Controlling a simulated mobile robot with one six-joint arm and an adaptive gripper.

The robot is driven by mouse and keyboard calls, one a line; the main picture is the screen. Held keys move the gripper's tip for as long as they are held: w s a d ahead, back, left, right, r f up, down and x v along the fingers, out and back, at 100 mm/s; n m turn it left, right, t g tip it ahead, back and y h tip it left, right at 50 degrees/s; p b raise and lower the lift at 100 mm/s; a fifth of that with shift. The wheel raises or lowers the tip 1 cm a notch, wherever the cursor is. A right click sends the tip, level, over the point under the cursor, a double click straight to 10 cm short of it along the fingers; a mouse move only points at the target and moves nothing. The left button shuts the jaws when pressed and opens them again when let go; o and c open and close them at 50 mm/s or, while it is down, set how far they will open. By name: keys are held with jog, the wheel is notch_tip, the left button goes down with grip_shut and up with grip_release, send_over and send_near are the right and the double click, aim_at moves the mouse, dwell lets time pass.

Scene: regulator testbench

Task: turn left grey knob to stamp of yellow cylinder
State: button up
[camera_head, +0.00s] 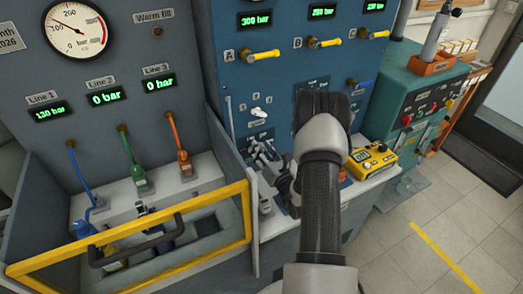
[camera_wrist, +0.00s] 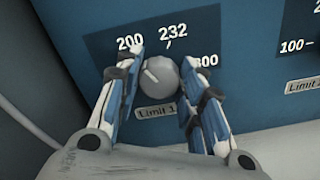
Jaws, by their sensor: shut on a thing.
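The left grey knob (camera_wrist: 160,76) sits on a dark blue scale plate above a "Limit 1" label in the wrist view. The scale reads 200 at left, 232 near the top and 300 at right, partly covered. The knob's white pointer line slants to the upper left, towards 200. My gripper (camera_wrist: 164,66) has one blue-and-white finger on each side of the knob and is shut on it. In the head view my gripper (camera_head: 264,160) is by the lower blue panel, and the knob cannot be made out there. I cannot clearly identify the yellow cylinder or read its stamp.
A second scale with a "Limit 2" label (camera_wrist: 303,87) lies to the right. A yellow control box (camera_head: 372,160) sits on the ledge at right. Yellow valve handles (camera_head: 260,55) stick out above.

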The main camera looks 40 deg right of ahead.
dwell(0.4)
jog(key=o, duration=1.1)
jog(key=shift+c, duration=0.2)
jog(key=v, duration=1.2)
